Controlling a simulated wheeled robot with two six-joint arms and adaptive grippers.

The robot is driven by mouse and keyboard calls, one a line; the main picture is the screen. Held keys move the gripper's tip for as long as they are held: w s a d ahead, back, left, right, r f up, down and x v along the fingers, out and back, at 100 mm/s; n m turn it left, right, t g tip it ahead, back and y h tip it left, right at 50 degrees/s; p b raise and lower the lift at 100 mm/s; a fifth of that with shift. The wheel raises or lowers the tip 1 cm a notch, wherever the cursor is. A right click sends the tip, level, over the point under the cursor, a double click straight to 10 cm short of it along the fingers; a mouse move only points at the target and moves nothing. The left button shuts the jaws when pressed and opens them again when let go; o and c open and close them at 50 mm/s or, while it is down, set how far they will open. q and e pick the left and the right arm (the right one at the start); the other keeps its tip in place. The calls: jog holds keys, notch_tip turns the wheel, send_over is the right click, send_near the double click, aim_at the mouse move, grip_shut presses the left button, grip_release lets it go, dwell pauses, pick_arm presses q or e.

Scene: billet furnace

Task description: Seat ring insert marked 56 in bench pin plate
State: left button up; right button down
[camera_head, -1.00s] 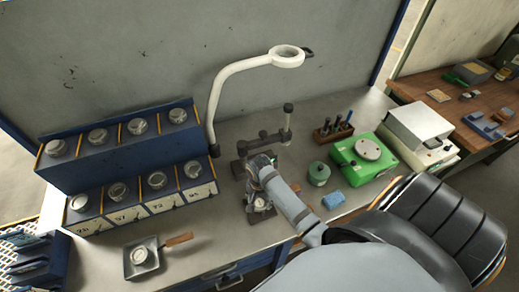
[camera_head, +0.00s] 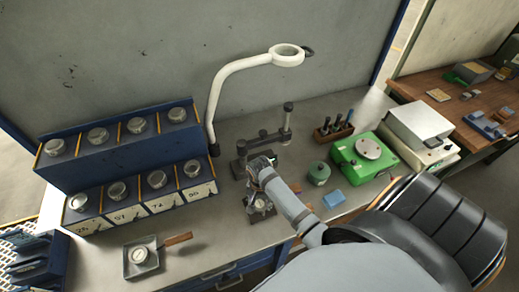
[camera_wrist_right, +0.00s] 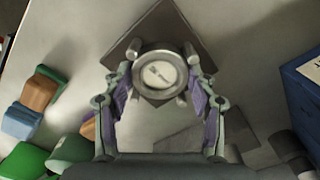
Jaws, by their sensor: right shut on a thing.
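My right gripper (camera_head: 259,206) reaches down over the bench and is shut on a round metal ring insert. In the right wrist view the ring insert (camera_wrist_right: 158,75) sits between the fingertips (camera_wrist_right: 160,80), with a pale face and a dark mark that I cannot read. A dark square plate (camera_wrist_right: 139,32), which looks like the pin plate, lies beneath it. The ring hides the plate's middle, so I cannot tell whether they touch. In the head view my gripper largely covers this spot. My left gripper is in neither view.
A two-tier blue rack (camera_head: 122,150) holds several round pieces at the left. A scoop (camera_head: 140,270) with a wooden handle holds another round piece. A magnifier lamp (camera_head: 225,80), green tin (camera_head: 318,174), blue block (camera_head: 334,199) and green device (camera_head: 362,160) stand nearby.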

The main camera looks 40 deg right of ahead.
aim_at(260, 203)
jog(key=c, duration=0.7)
grip_release()
notch_tip(260, 203, up, 2)
jog(key=shift+r, duration=0.2)
notch_tip(260, 203, up, 9)
jog(key=shift+f, duration=0.2)
jog(key=shift+s, duration=0.1)
